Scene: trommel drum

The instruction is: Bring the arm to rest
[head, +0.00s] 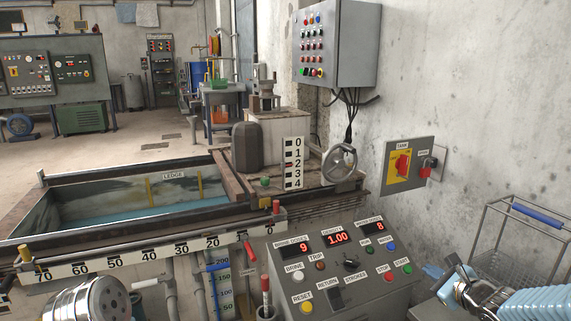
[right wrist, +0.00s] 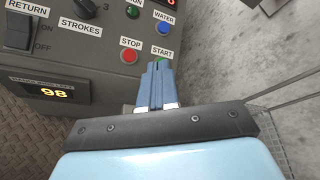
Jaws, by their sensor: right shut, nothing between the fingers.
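My right arm (head: 525,303) comes in from the lower right in the head view, with its gripper (head: 434,272) just right of the control console (head: 345,262). In the right wrist view the gripper (right wrist: 158,68) has its two blue fingers together and empty. My left gripper is not in view.
A wire basket (head: 515,240) with a blue handle stands at the right near my arm. A grey wall box with a red switch (head: 403,165) is above the console. A water-filled trough (head: 130,200) lies at the left. A handwheel (head: 340,163) stands behind the console.

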